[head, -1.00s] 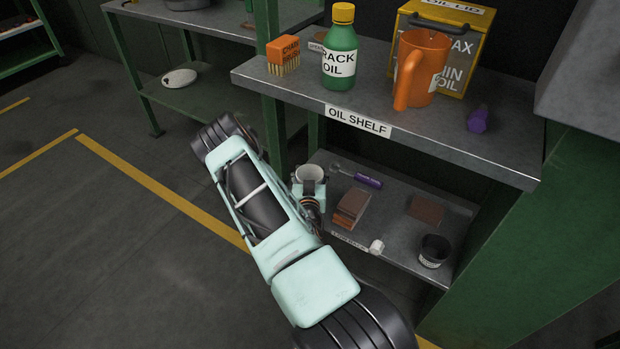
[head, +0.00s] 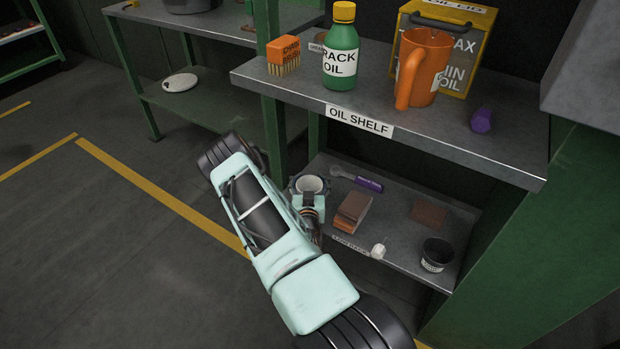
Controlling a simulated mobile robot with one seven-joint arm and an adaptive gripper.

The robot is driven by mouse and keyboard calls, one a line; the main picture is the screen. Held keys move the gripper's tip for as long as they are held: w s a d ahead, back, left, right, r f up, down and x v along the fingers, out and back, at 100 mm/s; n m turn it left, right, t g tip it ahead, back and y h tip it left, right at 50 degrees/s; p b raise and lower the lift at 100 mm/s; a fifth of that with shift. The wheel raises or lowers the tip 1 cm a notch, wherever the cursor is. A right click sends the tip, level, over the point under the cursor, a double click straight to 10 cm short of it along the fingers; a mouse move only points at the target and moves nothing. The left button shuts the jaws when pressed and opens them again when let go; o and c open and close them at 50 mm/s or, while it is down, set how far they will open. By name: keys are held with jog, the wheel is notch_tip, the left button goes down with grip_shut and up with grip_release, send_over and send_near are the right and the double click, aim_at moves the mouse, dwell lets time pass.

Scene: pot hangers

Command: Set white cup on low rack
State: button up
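The white cup (head: 313,184) is upright at the left end of the low rack (head: 397,228), seen from above with its round opening up. My gripper (head: 309,189) is around it, with dark fingers on its sides, and looks shut on it. The cup's lower part is hidden by my gripper and wrist. I cannot tell whether its base touches the rack. The low rack is the grey lower shelf; the label on its front edge is too small to read fully.
On the low rack are a wrench with a purple handle (head: 367,185), a brown block (head: 353,211), a flat brown pad (head: 429,213), a small white item (head: 379,250) and a black cup (head: 436,254). The oil shelf (head: 440,130) overhangs it. A green post (head: 271,120) stands at left.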

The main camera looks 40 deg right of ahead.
jog(key=shift+o, duration=1)
jog(key=shift+r, duration=0.2)
jog(key=p+v, duration=0.4)
jog(key=v, duration=0.8)
